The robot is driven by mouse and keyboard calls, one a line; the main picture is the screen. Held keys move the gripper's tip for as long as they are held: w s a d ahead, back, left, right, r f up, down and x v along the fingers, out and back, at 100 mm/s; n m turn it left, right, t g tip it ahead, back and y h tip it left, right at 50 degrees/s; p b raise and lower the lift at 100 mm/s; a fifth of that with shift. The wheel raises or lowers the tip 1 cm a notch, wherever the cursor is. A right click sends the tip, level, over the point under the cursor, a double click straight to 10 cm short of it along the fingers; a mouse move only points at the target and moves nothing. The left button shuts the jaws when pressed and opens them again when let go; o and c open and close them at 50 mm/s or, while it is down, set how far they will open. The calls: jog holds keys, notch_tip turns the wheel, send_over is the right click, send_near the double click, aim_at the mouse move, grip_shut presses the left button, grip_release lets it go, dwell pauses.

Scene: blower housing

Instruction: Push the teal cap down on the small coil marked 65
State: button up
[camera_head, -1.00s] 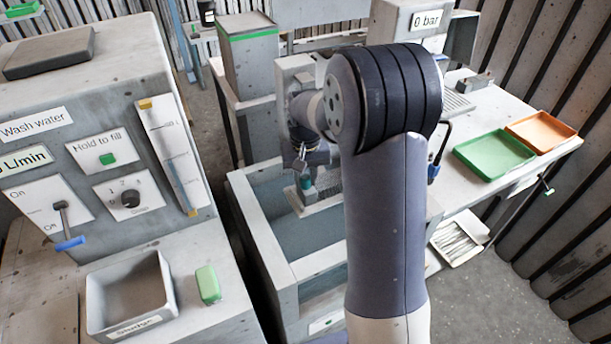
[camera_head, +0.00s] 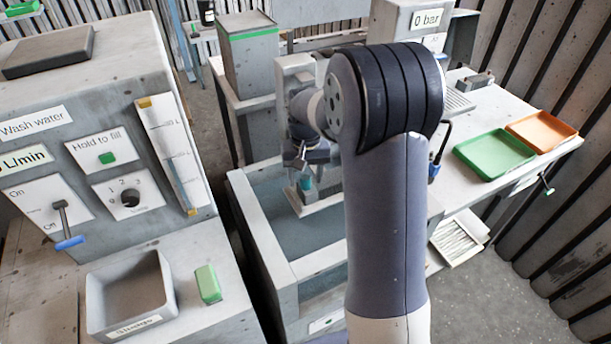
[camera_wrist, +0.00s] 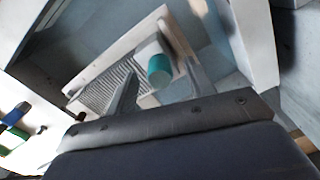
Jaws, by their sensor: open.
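The teal cap (camera_wrist: 159,70) shows in the wrist view at the end of a short pale cylinder (camera_wrist: 148,48). No 65 marking is legible on it. The cylinder stands on a pale ribbed plate (camera_wrist: 98,90) over the basin. My gripper (camera_wrist: 163,74) is open, with one finger to each side of the cap. I cannot tell whether either finger touches it. In the head view the teal cap (camera_head: 306,182) shows just below my gripper (camera_head: 307,167), partly hidden by the wrist and arm.
A green tray (camera_head: 494,154) and an orange tray (camera_head: 541,131) sit on the bench at right. A grey sludge bin (camera_head: 130,295) and a green block (camera_head: 208,284) are at lower left.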

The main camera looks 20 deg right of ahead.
notch_tip(320, 180, up, 10)
jog(key=b, duration=0.1)
jog(key=shift+r, duration=0.2)
jog(key=shift+f, duration=0.15)
notch_tip(320, 180, down, 10)
jog(key=shift+f+p, duration=0.2)
jog(key=shift+p, duration=0.45)
jog(key=shift+r, duration=0.25)
